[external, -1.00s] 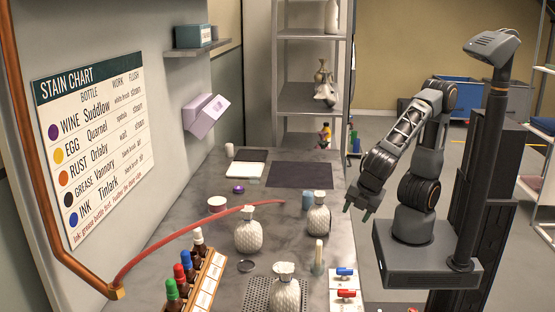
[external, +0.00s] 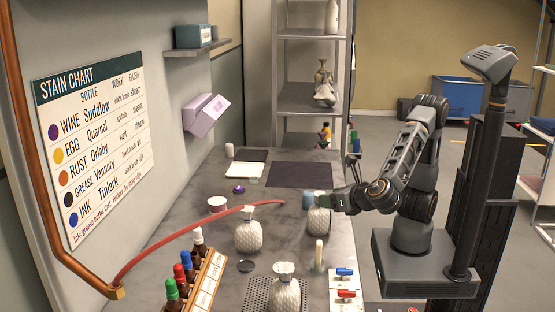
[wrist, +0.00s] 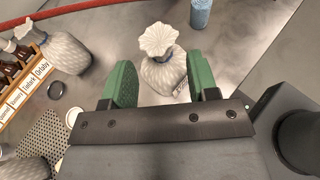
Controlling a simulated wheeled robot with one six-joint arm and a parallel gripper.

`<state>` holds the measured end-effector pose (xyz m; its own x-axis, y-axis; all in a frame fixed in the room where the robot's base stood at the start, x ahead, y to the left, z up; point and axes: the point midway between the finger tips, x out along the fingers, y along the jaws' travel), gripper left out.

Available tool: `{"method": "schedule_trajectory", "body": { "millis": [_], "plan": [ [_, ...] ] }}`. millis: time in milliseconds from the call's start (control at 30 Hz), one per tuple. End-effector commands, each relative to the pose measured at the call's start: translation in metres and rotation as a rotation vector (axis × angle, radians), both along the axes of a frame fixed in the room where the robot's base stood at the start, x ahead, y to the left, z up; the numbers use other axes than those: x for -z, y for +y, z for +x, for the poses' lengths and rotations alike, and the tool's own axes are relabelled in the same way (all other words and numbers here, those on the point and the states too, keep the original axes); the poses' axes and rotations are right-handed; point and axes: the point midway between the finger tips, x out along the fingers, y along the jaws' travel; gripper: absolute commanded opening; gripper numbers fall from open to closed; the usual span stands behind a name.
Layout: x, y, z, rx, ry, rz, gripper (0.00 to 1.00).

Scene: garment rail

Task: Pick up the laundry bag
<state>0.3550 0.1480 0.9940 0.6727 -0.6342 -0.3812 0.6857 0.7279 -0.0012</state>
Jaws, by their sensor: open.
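Three white quilted bags with gathered necks stand on the grey table: one at the right edge (external: 319,223), one at the middle left (external: 248,237) and one at the front (external: 285,294). My gripper (external: 333,202) is open at the right side of the right-edge bag. In the wrist view that bag (wrist: 161,72) shows its neck and body between and just beyond my two green fingertips (wrist: 162,82), with nothing gripped. Whether a finger touches it, I cannot tell. The middle-left bag also shows in the wrist view (wrist: 68,54).
A rack of bottles (external: 204,282) is at front left. A dark mat (external: 300,175) lies clear at the back.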

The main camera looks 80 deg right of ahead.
Motion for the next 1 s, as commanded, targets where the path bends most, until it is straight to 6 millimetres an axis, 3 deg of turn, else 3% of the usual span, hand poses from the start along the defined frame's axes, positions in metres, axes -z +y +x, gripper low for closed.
{"method": "schedule_trajectory", "body": {
  "millis": [700,1000],
  "plan": [
    [0.03,-0.043,0.045,0.002,0.001,0.001,0.54],
    [0.03,-0.045,0.048,-0.001,0.001,0.002,0.54]
  ]
}}
